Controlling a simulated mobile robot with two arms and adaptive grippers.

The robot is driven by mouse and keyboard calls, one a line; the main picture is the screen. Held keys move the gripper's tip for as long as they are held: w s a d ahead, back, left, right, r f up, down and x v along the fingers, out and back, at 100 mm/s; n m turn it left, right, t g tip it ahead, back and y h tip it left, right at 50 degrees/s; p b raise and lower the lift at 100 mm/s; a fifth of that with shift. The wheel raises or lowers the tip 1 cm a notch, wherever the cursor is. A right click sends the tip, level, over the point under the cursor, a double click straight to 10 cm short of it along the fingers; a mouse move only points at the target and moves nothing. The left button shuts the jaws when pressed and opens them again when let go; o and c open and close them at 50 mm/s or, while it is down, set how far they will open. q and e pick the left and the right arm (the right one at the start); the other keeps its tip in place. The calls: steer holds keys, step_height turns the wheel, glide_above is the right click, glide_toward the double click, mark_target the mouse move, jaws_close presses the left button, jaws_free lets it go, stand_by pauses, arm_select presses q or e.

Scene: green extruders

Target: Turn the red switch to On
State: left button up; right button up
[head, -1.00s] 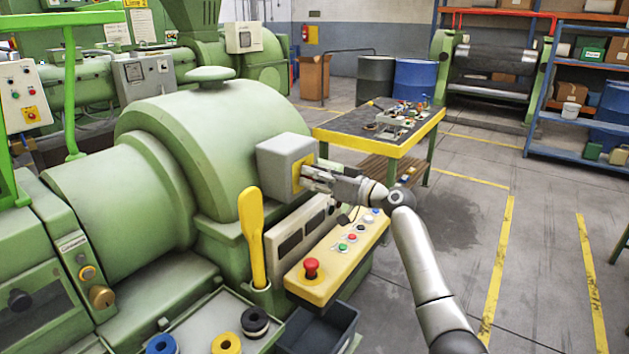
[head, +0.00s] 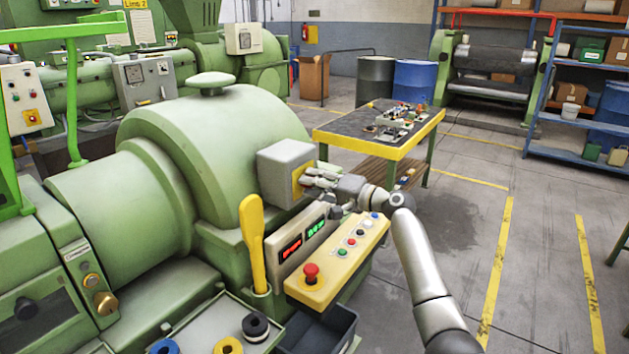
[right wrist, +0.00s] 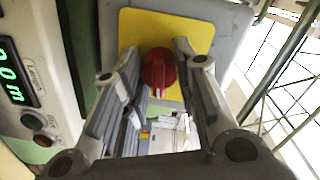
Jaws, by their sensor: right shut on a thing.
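The red switch (right wrist: 158,72) is a round red knob on a yellow plate (right wrist: 135,32), seen in the right wrist view. The plate is on the face of a grey box (head: 285,170) on the green extruder in the head view. My right gripper (head: 308,177) reaches the plate from the right. In the right wrist view my right gripper (right wrist: 160,66) has its fingers on both sides of the knob and is shut on it. In the head view the fingers hide the knob. My left gripper is not in view.
Below the box, a panel shows lit red digits (head: 290,248) and green digits (head: 316,228). A yellow console (head: 320,287) with a red mushroom button (head: 311,272) and small buttons is under my arm. A yellow lever (head: 252,245) stands left. Floor to the right is clear.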

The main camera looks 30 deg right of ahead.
steer(key=shift+r+m+p, duration=0.15)
steer(key=shift+m+p, duration=0.15)
steer(key=shift+m, duration=0.6)
steer(key=o, duration=1.1)
steer(key=shift+d, duration=0.1)
steer(key=shift+c, duration=0.2)
steer(key=v, duration=1.2)
